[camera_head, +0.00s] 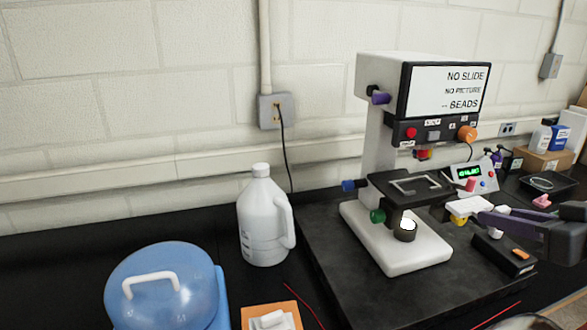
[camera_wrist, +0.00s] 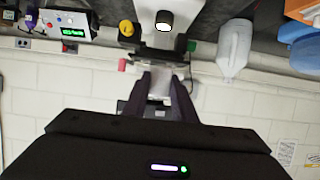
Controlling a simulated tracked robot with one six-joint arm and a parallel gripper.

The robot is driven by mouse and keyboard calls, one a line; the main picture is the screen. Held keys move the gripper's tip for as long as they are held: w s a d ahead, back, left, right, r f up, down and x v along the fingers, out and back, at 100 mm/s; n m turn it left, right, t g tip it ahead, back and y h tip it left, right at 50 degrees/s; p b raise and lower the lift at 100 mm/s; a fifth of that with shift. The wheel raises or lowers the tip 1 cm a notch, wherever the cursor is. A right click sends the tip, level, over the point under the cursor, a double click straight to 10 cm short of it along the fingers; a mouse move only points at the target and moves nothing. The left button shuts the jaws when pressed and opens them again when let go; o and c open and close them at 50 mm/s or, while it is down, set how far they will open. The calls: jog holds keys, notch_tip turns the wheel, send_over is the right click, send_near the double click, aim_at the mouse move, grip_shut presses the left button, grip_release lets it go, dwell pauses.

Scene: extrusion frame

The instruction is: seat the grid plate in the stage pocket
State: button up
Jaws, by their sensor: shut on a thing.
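The black microscope stage (camera_head: 385,182) carries a pocket with a pale rectangular outline (camera_head: 415,179), which looks empty. My gripper (camera_head: 482,211) reaches in from the right with purple fingers, shut on a small whitish plate (camera_head: 464,206), apparently the grid plate. The plate is held roughly flat, just right of the stage and near its front edge. In the wrist view, the plate (camera_wrist: 160,85) shows pale between the two fingers. Its grid pattern is too small to make out, and the fingers hide part of its edges.
The white microscope base (camera_head: 400,250) stands on a black slab. A control box (camera_head: 475,178) with a green display stands behind my gripper. A black block (camera_head: 503,254) lies below it. A white jug (camera_head: 264,220) and a blue-lidded container (camera_head: 165,285) stand left.

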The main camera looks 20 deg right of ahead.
aim_at(482, 207)
jog(key=w, duration=1.6)
jog(key=shift+a, duration=0.25)
jog(key=shift+w, duration=0.1)
jog(key=shift+f, duration=1.75)
jog(key=shift+f, duration=0.15)
jog(key=o, duration=1)
jog(key=v, duration=1.2)
jog(key=shift+r, duration=0.2)
